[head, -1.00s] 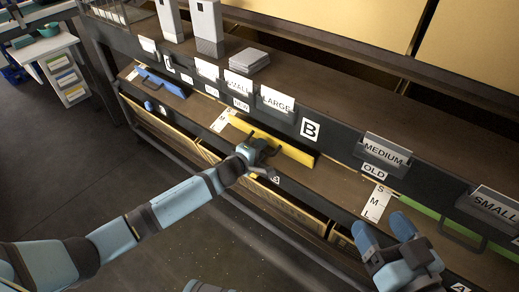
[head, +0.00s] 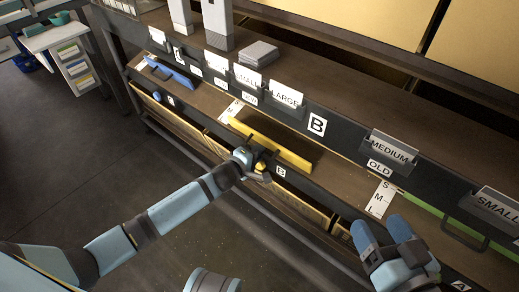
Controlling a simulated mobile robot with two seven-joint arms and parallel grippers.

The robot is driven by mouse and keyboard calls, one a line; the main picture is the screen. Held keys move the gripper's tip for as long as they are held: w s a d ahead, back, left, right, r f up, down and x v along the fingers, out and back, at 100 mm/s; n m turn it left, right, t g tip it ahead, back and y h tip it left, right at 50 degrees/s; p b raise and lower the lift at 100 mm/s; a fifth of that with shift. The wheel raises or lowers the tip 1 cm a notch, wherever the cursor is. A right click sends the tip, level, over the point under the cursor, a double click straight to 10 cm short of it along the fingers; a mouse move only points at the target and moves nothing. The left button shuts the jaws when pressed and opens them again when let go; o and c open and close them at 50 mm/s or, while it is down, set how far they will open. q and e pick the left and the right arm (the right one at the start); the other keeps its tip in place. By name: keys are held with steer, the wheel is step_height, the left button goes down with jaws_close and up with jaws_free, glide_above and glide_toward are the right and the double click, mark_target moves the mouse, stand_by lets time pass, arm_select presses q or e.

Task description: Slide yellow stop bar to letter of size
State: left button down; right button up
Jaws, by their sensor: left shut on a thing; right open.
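The yellow stop bar (head: 270,142) lies along the shelf channel, in front of the B tag on the middle panel. A white letter strip (head: 232,110) stands at its left end; an M shows on it, and the other letters are hidden or too small to read. My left gripper (head: 259,168) is shut on a small yellow knob at the front edge, below the bar. My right gripper (head: 382,232) is open and empty in front of the shelf at the lower right.
A blue bar (head: 172,74) lies in the left channel and a green bar (head: 426,204) in the right one. An S, M, L strip (head: 380,198) is beside the green bar. Size cards such as MEDIUM (head: 390,148) stand along the panel. Grey floor is clear at left.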

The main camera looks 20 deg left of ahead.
arm_select(q)
steer(key=c, duration=1.2)
jaws_free()
arm_select(e)
steer(key=shift+r, duration=0.3)
arm_select(q)
steer(key=p+v, duration=0.5)
steer(key=v, duration=0.8)
steer(key=shift+s+a+r, duration=0.1)
steer(key=shift+s, duration=0.3)
arm_select(e)
step_height(320, 180, up, 7)
steer(key=t, duration=0.2)
steer(key=shift+d+m+t, duration=0.25)
steer(key=shift+m+t, duration=0.15)
